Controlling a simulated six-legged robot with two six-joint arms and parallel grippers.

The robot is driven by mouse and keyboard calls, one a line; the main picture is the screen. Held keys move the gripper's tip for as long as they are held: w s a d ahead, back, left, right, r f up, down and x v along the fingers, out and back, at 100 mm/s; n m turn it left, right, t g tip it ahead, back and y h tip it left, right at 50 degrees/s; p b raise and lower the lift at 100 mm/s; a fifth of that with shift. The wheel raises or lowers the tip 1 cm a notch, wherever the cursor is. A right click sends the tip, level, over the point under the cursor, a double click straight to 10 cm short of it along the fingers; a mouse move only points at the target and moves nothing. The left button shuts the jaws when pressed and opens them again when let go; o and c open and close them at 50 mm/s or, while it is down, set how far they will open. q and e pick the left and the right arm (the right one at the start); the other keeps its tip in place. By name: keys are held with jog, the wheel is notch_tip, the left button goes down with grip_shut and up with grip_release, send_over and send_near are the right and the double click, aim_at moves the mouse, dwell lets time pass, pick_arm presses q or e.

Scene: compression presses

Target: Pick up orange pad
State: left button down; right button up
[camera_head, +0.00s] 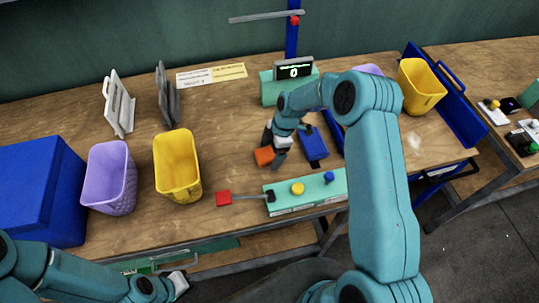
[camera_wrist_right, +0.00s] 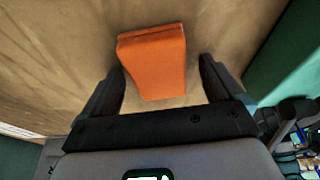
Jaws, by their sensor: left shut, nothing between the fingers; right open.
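The orange pad (camera_head: 264,156) lies on the wooden table in the head view, left of the blue press base. In the right wrist view the orange pad (camera_wrist_right: 155,62) sits ahead of and partly between the two dark fingers. My right gripper (camera_head: 274,146) is open just above and beside the pad; it also shows in the right wrist view (camera_wrist_right: 163,85), with gaps between the pad and both fingers. My left gripper (camera_head: 180,284) is shut and empty, low at the left in front of the table edge.
A blue device (camera_head: 313,146) stands right of the pad. Yellow (camera_head: 177,167) and purple (camera_head: 110,177) bins stand left. The table between bins and pad is clear.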

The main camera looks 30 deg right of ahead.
aim_at(271, 152)
jog(key=shift+w+f, duration=0.1)
jog(key=shift+f, duration=0.05)
jog(key=c, duration=1)
jog(key=shift+r+p, duration=0.35)
jog(key=shift+p, duration=0.1)
jog(key=shift+r+b, duration=1.85)
jog(key=shift+r, duration=8)
